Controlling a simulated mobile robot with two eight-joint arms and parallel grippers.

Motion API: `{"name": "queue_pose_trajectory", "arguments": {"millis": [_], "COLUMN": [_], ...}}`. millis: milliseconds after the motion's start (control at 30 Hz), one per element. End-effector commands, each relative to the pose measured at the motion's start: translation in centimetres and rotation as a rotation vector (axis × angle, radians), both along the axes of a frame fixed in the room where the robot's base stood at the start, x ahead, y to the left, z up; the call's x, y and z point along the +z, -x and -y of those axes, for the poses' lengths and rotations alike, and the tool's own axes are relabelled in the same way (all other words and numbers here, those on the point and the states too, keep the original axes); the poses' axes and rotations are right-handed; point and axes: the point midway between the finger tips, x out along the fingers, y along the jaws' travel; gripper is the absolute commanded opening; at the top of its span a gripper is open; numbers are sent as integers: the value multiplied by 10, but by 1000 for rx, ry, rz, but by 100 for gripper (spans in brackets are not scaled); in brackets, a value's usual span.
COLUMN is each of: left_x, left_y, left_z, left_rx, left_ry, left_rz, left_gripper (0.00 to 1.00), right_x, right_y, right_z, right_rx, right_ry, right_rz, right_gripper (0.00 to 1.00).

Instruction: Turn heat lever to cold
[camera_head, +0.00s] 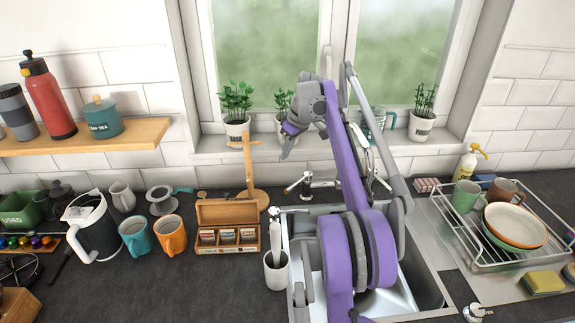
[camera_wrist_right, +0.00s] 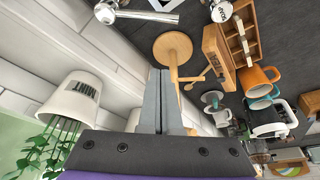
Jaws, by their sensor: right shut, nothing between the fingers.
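The chrome faucet (camera_head: 307,184) stands behind the sink, with a short handle pointing left. My right arm covers part of the sink area, and I cannot tell which way the heat lever is set. Part of the chrome faucet also shows at the top of the right wrist view (camera_wrist_right: 138,14). My right gripper (camera_head: 285,154) is shut and empty, raised in front of the window sill, above and to the left of the faucet and apart from it. Its closed fingers also show in the right wrist view (camera_wrist_right: 160,76). My left gripper is not in view.
A wooden stand (camera_head: 251,196) rises close to my right gripper. Potted plants line the sill. A dish rack (camera_head: 478,262) is on the right.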

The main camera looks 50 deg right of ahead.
Motion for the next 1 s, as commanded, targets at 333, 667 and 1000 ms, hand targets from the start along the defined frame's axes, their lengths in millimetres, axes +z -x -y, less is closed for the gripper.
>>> {"name": "queue_pose_trajectory", "arguments": {"millis": [333, 667, 1000], "left_x": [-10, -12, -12], "left_y": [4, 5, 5], "left_z": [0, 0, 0], "left_rx": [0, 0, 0], "left_ry": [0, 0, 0], "left_rz": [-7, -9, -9], "left_gripper": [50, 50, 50], "right_x": [-68, -97, -100], "right_y": [-25, -1, 6], "right_z": [-2, 0, 0], "right_rx": [-1, -6, -4], "right_ry": [-3, -3, -4], "right_rz": [-1, -1, 0], "right_gripper": [0, 0, 0]}}
